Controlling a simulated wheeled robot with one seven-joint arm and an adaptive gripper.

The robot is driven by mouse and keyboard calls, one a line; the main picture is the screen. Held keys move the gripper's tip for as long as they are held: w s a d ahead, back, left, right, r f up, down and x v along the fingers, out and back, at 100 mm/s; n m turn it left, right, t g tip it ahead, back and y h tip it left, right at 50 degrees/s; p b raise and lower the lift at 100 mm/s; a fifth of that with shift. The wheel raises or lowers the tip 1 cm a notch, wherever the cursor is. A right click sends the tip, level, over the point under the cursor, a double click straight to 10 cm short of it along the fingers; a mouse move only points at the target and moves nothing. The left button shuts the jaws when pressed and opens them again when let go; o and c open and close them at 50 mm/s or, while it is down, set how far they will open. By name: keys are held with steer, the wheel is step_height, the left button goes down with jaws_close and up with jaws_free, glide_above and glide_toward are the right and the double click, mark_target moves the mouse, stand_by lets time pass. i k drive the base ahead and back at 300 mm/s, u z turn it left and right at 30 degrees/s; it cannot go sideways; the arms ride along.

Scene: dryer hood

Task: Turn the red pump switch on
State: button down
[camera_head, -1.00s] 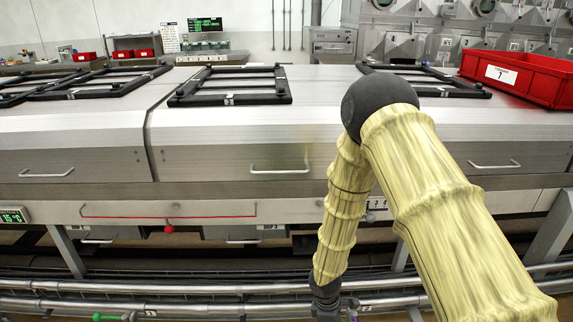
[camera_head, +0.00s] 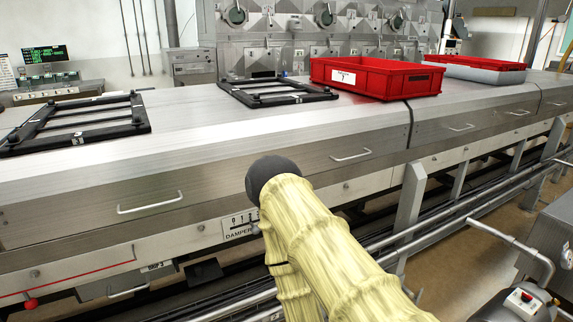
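A small red switch (camera_head: 525,296) sits on a pale plate on top of a dark, motor-like unit (camera_head: 505,306) at the lower right corner. The switch is too small to tell which way it is set. My arm, in a pale yellow sleeve with a dark elbow, reaches through the lower middle of the view, left of the switch. My gripper is not in view.
A steel hood (camera_head: 230,165) with handles spans the view. Black frames (camera_head: 80,125) and red crates (camera_head: 378,77) are on top. Steel pipes (camera_head: 455,215) run along its lower front towards the right. A grey metal housing (camera_head: 553,240) stands at the right edge.

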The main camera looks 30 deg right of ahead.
mark_target(525, 296)
steer(key=z, duration=2.9)
steer(key=i, duration=1.85)
steer(key=u, duration=1)
steer(key=i, duration=0.25)
steer(key=u, duration=0.1)
